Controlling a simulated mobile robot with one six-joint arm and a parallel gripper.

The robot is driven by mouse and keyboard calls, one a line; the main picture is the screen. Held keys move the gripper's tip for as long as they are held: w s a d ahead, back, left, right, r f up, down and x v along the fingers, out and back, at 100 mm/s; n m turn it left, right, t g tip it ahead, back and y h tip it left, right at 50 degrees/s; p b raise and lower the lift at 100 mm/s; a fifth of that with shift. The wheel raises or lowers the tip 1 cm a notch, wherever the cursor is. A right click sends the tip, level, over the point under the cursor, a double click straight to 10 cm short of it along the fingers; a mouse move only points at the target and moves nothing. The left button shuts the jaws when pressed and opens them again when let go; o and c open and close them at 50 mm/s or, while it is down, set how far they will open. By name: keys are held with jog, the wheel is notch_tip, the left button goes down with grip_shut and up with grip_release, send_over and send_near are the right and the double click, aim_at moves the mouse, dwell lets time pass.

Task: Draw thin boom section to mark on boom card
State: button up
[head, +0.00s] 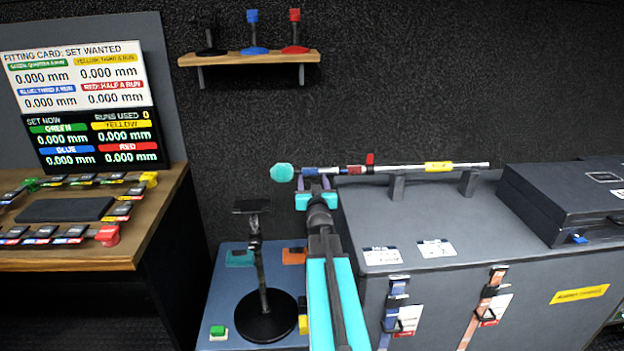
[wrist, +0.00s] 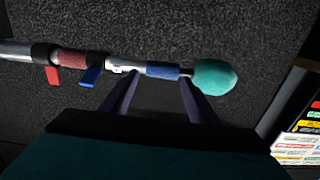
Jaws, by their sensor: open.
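The boom pole (head: 395,168) lies level on two grey rests, a teal ball (head: 282,172) at its left end. It has a red lever (head: 370,159) and a yellow band (head: 438,166). In the wrist view the teal ball (wrist: 214,77) is at right, with a blue band (wrist: 163,70), blue lever (wrist: 90,77) and red lever (wrist: 53,75) along the pole. My gripper (head: 316,190) is open near the ball end; its fingers (wrist: 160,78) sit either side of the blue band, contact unclear. Two white cards (head: 382,256) (head: 436,248) lie on the cabinet top, too small to read.
The grey cabinet (head: 470,215) carries the rests (head: 396,187) and a dark case (head: 570,200) at right. A black stand (head: 264,300) is left of my arm. A shelf (head: 250,58) with several small stands is above. A desk with a screen (head: 85,100) is at left.

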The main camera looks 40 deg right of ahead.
jog(key=v, duration=0.6)
jog(key=shift+s+a, duration=0.25)
dwell(0.3)
jog(key=shift+s, duration=0.1)
dwell(0.3)
